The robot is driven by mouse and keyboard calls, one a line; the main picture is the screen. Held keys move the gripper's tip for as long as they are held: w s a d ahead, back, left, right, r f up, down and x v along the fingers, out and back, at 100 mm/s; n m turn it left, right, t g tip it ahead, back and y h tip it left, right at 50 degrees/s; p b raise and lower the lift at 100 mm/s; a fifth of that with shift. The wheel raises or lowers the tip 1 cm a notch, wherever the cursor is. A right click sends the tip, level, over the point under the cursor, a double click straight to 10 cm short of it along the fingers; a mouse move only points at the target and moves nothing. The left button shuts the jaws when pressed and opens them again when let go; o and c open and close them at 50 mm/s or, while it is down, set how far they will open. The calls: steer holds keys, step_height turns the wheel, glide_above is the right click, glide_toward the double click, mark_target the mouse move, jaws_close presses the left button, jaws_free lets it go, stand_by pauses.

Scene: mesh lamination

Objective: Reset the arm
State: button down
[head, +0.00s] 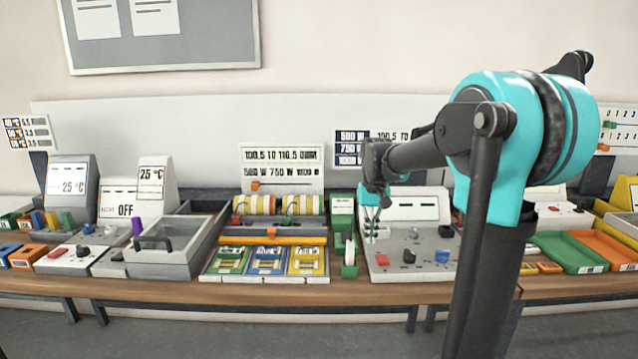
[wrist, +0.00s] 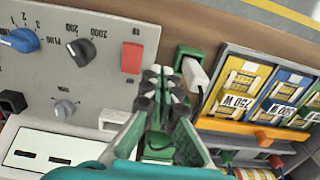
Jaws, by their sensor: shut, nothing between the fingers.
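My arm reaches out over the bench from the right side of the head view, bent, with its wrist hanging downward. My gripper (head: 371,232) points down above the left part of a grey control panel. In the wrist view my gripper (wrist: 162,82) has its dark-padded fingertips together, with nothing held. The fingertips lie beside the panel's red rocker switch (wrist: 131,57) in that view. In the head view this grey panel (head: 410,262) carries a red switch at its lower left, a blue knob (head: 442,256) and dark knobs. The height of my gripper over the panel is hard to tell.
Left of the panel stand a green-and-white holder (head: 349,262) and a station with green, blue and yellow cards (head: 268,261). Further left is a grey lidded tray (head: 166,252). Green and orange trays (head: 570,252) lie at right. The wooden bench (head: 345,291) is crowded.

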steer(key=s+d+f+t, duration=0.2)
steer(key=s+f, duration=0.6)
steer(key=s, duration=0.3)
steer(key=s+d+f+t, duration=0.2)
steer(key=s+f, duration=0.6)
steer(key=s, duration=0.3)
steer(key=shift+s+d+f, duration=0.15)
steer(key=shift+s+f, duration=0.1)
steer(key=shift+f, duration=0.1)
